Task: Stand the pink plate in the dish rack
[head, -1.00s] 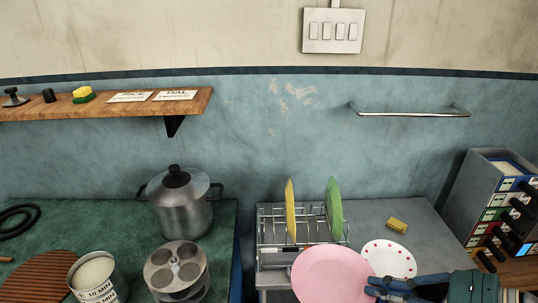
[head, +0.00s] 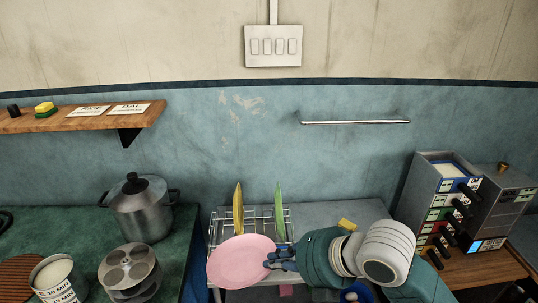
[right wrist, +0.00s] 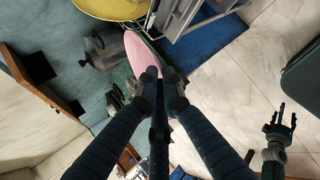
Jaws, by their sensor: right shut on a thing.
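My right gripper (head: 272,264) is shut on the right edge of the pink plate (head: 236,262). The plate is held in front of the dish rack (head: 222,218) and hides its lower front; its face shows in the head view. In the right wrist view the pink plate (right wrist: 140,50) is seen nearly edge-on, between the fingertips (right wrist: 158,78). A yellow plate (head: 238,208) and a green plate (head: 279,212) stand upright in the rack, with a gap between them. My left gripper (right wrist: 280,122) shows in the right wrist view, fingers apart and empty, away from the rack.
A yellow sponge (head: 347,224) lies on the grey counter (head: 340,210) right of the rack. A lidded pot (head: 140,212), a round-cupped metal stand (head: 128,270) and a tin (head: 58,280) stand on the green counter. A towel bar (head: 355,122) is on the wall.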

